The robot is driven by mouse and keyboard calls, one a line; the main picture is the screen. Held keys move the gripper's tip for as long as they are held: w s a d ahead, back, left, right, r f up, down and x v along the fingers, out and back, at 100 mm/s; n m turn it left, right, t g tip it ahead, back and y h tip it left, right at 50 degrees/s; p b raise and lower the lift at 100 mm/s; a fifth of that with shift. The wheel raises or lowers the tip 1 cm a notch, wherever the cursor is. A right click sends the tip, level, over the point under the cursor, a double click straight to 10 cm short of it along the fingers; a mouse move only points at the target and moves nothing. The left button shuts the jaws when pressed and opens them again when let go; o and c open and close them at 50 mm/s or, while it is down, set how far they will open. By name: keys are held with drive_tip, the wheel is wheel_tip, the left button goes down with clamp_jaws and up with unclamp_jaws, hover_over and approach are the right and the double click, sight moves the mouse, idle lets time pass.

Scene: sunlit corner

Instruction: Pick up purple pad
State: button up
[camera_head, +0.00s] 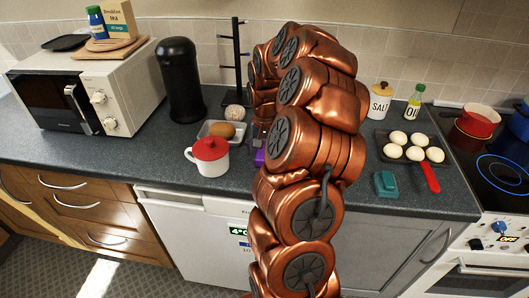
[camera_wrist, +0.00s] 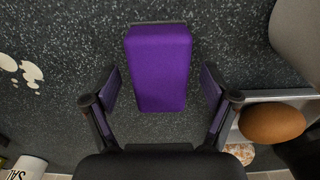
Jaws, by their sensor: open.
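The purple pad (camera_wrist: 159,68) is a rounded rectangular block lying on the dark speckled counter. In the wrist view it sits centred between the fingers of my gripper (camera_wrist: 160,105), reaching beyond their tips. My gripper is open, with one finger on each side of the pad and a gap on both sides. I cannot tell how far above the counter the fingertips are. In the head view only a small part of the purple pad (camera_head: 260,157) shows; my copper arm hides the rest and most of the gripper.
A tray (camera_head: 208,129) with a brown egg-shaped item and a white mug with a red lid (camera_head: 210,157) stand left of the pad. A mug tree (camera_head: 236,55) is behind. A teal block (camera_head: 386,184) and a pan of eggs (camera_head: 398,160) lie right of my arm.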

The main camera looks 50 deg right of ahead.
drive_tip(key=shift+f, duration=0.1)
drive_tip(key=shift+c, duration=0.4)
drive_tip(key=c, duration=1.1)
drive_tip(key=shift+r+b, duration=0.8)
drive_tip(key=shift+r, duration=0.45)
drive_tip(key=s+d+b, duration=0.1)
drive_tip(key=s, duration=0.4)
drive_tip(key=s+d+r+b, duration=0.1)
drive_tip(key=s+d+b, duration=0.1)
drive_tip(key=s, duration=0.3)
drive_tip(key=s+d+r+b, duration=0.1)
drive_tip(key=s+b, duration=0.1)
drive_tip(key=s, duration=0.3)
drive_tip(key=shift+s+d+r, duration=0.2)
drive_tip(key=shift+s+r, duration=0.05)
